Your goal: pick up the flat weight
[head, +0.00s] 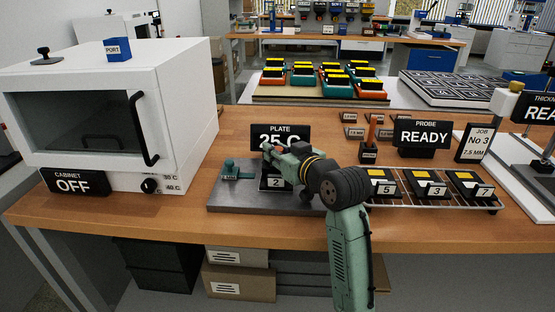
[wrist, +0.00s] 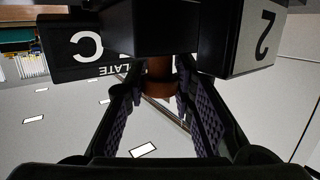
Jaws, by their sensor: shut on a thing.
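My gripper (head: 268,150) is over the grey plate (head: 222,197) on the bench, in front of the PLATE sign (head: 282,134). In the wrist view, which is upside down, its fingers (wrist: 158,95) are shut around a brown upright handle (wrist: 158,77). The handle joins a black block (wrist: 150,28), which looks like the flat weight. A black piece with a label 2 (wrist: 262,35) is beside the block; its label also shows in the head view (head: 275,183) below my gripper. My arm hides most of the weight in the head view. I cannot tell whether the weight touches what is under it.
A teal piece (head: 237,170) stands on the plate's left. A white cabinet (head: 185,95) is at left. A wire rack (head: 410,202) with black pieces 5, 3 and 7 is at right. Another brown-handled block (head: 369,153) stands behind, beside the READY sign (head: 423,135).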

